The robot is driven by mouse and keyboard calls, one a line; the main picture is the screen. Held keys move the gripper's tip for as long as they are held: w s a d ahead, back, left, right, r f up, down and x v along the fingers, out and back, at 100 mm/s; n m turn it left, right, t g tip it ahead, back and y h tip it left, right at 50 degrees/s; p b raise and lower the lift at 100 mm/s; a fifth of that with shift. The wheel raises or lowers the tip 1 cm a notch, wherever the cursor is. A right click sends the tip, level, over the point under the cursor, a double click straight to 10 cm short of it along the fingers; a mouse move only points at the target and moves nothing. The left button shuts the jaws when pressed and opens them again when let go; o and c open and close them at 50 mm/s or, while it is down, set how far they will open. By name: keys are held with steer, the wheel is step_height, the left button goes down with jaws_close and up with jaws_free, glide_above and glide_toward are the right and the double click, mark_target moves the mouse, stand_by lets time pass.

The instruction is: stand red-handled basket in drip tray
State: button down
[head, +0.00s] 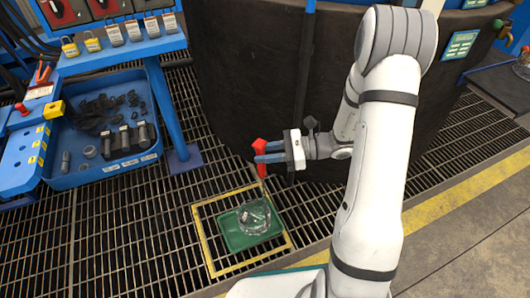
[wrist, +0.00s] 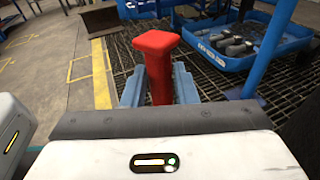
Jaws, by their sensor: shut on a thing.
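The red handle (head: 260,146) of the basket is between the fingers of my gripper (head: 268,153), which is shut on it. In the wrist view the red handle (wrist: 157,65) stands upright between the blue fingers (wrist: 158,88). A thin rod runs down from the handle to the round, see-through basket (head: 254,216). The basket shows over the right part of the green drip tray (head: 236,236). I cannot tell whether its bottom touches the tray. The wrist view does not show the basket body or the tray.
A yellow frame (head: 204,240) on the floor grating surrounds the tray. The large dark furnace wall (head: 240,80) stands close behind my gripper. A blue bin (head: 100,172) with dark parts is at left, under a blue shelf with padlocks (head: 115,35). Open grating lies left of the frame.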

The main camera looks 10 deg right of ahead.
mark_target(258, 166)
steer(key=shift+a+r, duration=0.1)
steer(key=shift+a, duration=0.05)
steer(key=shift+w+a, duration=0.2)
steer(key=shift+a, duration=0.65)
steer(key=shift+f+b, duration=1)
steer(key=shift+f, duration=1)
steer(key=shift+f+b, duration=0.4)
steer(key=shift+f, duration=0.3)
steer(key=c, duration=0.6)
jaws_free()
